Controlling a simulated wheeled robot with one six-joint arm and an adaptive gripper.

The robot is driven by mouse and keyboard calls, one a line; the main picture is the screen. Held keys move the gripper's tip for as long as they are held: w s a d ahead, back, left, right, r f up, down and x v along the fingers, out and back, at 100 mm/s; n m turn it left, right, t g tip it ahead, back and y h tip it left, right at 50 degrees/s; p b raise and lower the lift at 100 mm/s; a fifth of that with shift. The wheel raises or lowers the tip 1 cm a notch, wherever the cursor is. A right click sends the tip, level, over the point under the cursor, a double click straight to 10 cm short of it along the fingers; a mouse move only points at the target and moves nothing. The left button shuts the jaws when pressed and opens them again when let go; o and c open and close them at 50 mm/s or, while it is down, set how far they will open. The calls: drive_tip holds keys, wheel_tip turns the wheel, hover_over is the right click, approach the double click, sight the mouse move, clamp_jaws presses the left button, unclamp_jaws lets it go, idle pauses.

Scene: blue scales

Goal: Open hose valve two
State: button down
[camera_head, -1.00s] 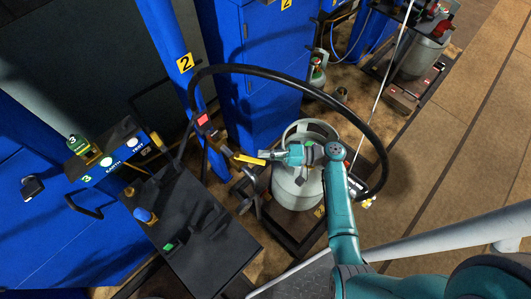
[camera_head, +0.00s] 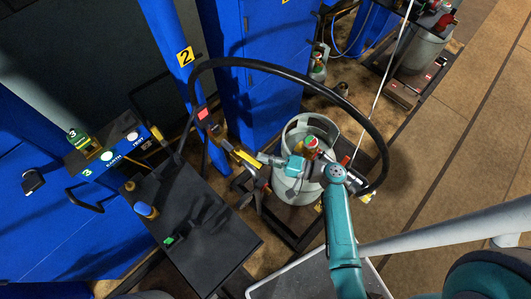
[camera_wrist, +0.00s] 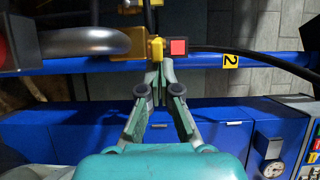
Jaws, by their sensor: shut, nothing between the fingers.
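The hose valve by the column labelled 2 has a yellow handle (camera_head: 247,159), sloping down to the right in the head view. A red square (camera_head: 203,114) marks the fitting where the black hose (camera_head: 285,75) meets the blue column. In the wrist view the yellow valve part (camera_wrist: 156,48) lies just beyond my fingertips, left of the red square (camera_wrist: 178,47). My gripper (camera_head: 262,158) is shut and empty, close to the handle's right end. It also shows in the wrist view (camera_wrist: 160,74). I cannot tell whether it touches the handle.
The blue column (camera_head: 179,70) with its 2 label stands behind the valve. A grey gas cylinder (camera_head: 290,188) stands below my arm. A black table (camera_head: 205,240) and a green-lit box labelled 3 (camera_head: 105,155) are at left. Open floor lies at right.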

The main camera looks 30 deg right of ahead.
drive_tip(key=shift+s+a, duration=0.45)
drive_tip(key=shift+a, duration=0.05)
drive_tip(key=shift+s+a, duration=0.1)
drive_tip(key=shift+a, duration=0.05)
drive_tip(key=shift+f, duration=0.1)
